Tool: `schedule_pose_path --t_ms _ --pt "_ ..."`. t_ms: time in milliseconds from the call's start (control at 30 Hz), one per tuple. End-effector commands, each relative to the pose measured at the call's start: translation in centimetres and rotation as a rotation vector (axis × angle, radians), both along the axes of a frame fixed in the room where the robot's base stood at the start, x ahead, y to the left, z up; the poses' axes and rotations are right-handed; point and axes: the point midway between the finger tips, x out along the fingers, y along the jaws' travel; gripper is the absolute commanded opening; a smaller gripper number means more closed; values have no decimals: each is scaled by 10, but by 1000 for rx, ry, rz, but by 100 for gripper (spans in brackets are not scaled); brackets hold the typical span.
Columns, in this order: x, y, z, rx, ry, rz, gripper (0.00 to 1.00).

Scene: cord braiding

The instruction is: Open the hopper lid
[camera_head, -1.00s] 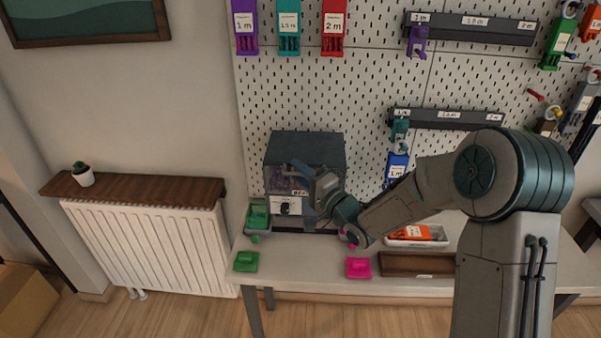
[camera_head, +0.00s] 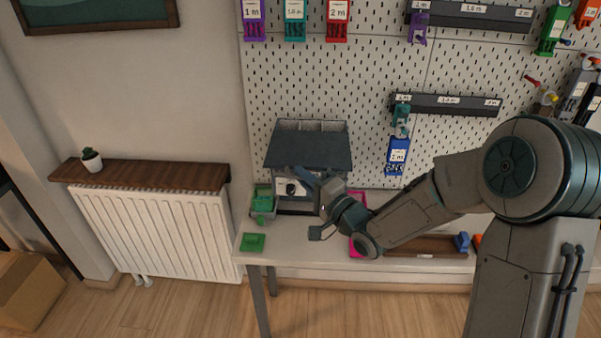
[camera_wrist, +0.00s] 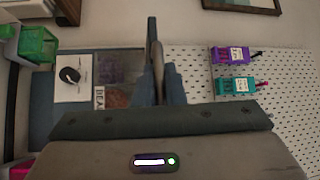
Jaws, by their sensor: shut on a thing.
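The hopper (camera_head: 323,184) is a dark grey box at the back left of the table, with a white knob panel (camera_head: 289,189) on its front. Its dark lid (camera_head: 310,148) slants down toward the front, and a strip of open compartments (camera_head: 312,125) shows behind it. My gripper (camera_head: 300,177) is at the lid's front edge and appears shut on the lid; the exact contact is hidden. In the wrist view my fingers (camera_wrist: 157,62) are close together, beside the hopper's front window (camera_wrist: 112,72) and the knob panel (camera_wrist: 73,77).
A green bin (camera_head: 262,203) stands left of the hopper, with a green pad (camera_head: 252,243) in front. A magenta item (camera_head: 356,246) and a brown tray (camera_head: 425,247) lie near my arm. The pegboard (camera_head: 345,85) rises behind. Free table shows in front of the hopper.

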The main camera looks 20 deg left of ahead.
Motion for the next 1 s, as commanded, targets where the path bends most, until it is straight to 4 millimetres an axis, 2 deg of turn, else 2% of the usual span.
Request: schedule_pose_path --t_ms 300,333,400,767,867,1000 --pt "-3 3 0 0 1 4 0" --pt "-3 3 0 0 1 4 15" --pt "-4 4 0 0 1 5 31" --pt "-6 0 -1 0 -1 6 31" --pt "-11 -11 -3 -1 -1 3 31" --pt "-26 -37 -8 -2 0 0 31"
